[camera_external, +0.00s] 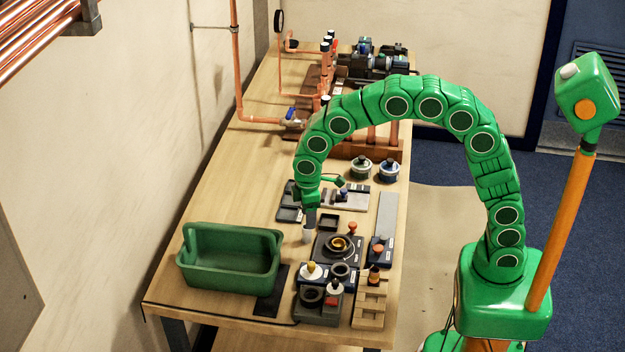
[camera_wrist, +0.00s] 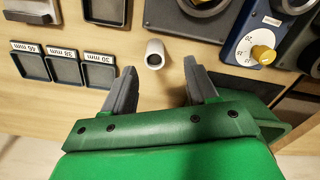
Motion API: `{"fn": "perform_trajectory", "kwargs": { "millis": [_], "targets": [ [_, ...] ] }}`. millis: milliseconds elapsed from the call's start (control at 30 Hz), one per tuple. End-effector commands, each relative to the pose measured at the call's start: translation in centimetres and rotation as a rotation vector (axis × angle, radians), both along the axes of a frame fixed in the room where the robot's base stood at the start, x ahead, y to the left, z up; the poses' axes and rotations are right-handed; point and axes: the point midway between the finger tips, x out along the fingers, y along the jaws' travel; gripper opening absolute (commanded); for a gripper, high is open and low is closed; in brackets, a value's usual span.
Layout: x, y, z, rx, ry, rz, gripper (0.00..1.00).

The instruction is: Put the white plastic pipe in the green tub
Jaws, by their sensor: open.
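The white plastic pipe (camera_external: 307,235) is a short hollow piece on the wooden bench, just below my gripper (camera_external: 310,216) in the external view. In the wrist view the pipe (camera_wrist: 155,54) shows its dark round opening and appears to stand upright. My gripper (camera_wrist: 160,76) is open there, one grey finger on each side and the pipe just beyond the tips, apart from both. The green tub (camera_external: 230,262) stands at the bench's near left, to the left of the pipe. Part of its green wall (camera_wrist: 287,122) shows at the lower right in the wrist view.
Small labelled trays (camera_wrist: 65,67) lie left of the pipe in the wrist view. Dark fixtures with knobs (camera_external: 340,247) crowd the bench to the pipe's right. A wooden stepped block (camera_external: 370,303) stands near the front edge. Bare wood (camera_external: 237,190) lies beyond the tub; copper pipework (camera_external: 240,75) rises behind.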

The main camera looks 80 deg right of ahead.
Motion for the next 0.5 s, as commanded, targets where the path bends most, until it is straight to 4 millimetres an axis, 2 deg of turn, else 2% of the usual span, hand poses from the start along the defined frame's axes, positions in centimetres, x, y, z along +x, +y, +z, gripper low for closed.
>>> {"fn": "perform_trajectory", "kwargs": {
  "millis": [500],
  "targets": [
    [0.7,-0.1,-3.2,0.000,-0.003,0.005,0.58]
  ]
}}
